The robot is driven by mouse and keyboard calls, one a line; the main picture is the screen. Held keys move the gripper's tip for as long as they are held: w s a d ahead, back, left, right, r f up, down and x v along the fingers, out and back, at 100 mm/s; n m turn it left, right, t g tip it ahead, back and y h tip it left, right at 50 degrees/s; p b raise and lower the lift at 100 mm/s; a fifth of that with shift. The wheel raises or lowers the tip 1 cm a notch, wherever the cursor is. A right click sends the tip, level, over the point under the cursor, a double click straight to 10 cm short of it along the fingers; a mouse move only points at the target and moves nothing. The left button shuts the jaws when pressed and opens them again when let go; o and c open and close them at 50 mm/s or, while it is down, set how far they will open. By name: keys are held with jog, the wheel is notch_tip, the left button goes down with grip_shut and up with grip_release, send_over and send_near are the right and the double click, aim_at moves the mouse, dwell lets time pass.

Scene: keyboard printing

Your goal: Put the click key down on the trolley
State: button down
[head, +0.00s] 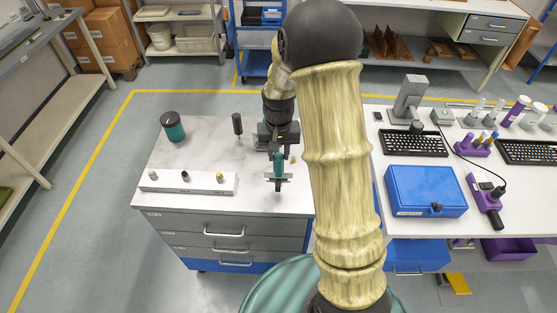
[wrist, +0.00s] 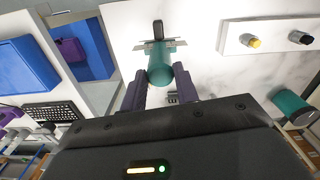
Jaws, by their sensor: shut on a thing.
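The click key (head: 279,170) seems to be the teal-handled tool with a grey crosspiece and a dark tip. My gripper (head: 278,154) is shut on its teal handle, which shows between the two fingers in the wrist view (wrist: 160,68). The crosspiece and dark tip point away from the wrist. The trolley (head: 200,152) has a white marbled top and grey drawers. The key is over the front right part of that top. I cannot tell whether its lower end touches the surface. My arm hides the trolley's right side.
On the trolley, a pale rack (head: 205,185) with small knobs lies front left, a teal canister (head: 174,131) stands back left, and a dark upright tool (head: 238,126) stands behind. A bench with a blue case (head: 425,187) and keyboards is at right. The trolley's middle is clear.

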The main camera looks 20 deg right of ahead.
jog(key=shift+f+p, duration=0.5)
jog(key=shift+f, duration=1.35)
jog(key=shift+f, duration=0.1)
jog(key=shift+f, duration=0.1)
jog(key=c, duration=1.1)
grip_release()
jog(key=shift+o, duration=0.2)
notch_tip(320, 180, up, 12)
jog(key=shift+w+r+b, duration=0.1)
jog(key=shift+r+b, duration=0.1)
jog(key=shift+b, duration=0.9)
